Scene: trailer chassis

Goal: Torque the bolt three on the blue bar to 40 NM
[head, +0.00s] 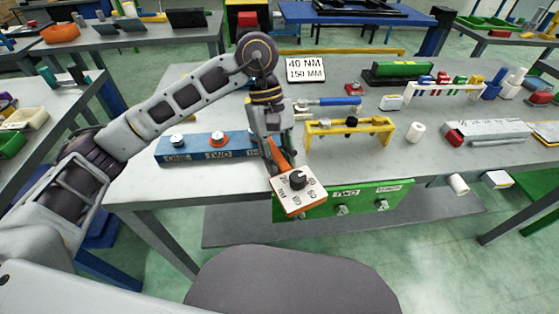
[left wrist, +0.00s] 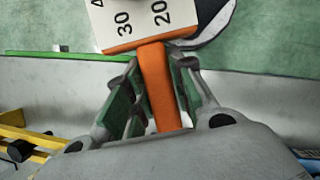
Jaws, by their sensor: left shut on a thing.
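My left gripper (head: 276,152) is shut on the orange handle of a torque tool (head: 298,190). The tool's white dial box has a black knob and "NM" numbers; I cannot tell its setting. In the left wrist view, my green-padded fingers (left wrist: 152,88) sit on both sides of the orange handle, with the dial box (left wrist: 125,18) beyond them. The blue bar (head: 197,149) lies on the table left of the gripper, labelled ONE and TWO, with bolts at those labels. Its third label is partly covered, and bolt three is hidden behind my left gripper. My right gripper is not in view.
A "40 NM 150 MM" sign (head: 305,69) stands behind the gripper. A yellow bridge-shaped fixture (head: 382,124) and a blue-handled tool (head: 333,101) lie to the right. A green bar (head: 372,192) with bolts is at the table's front edge, partly behind the dial box.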

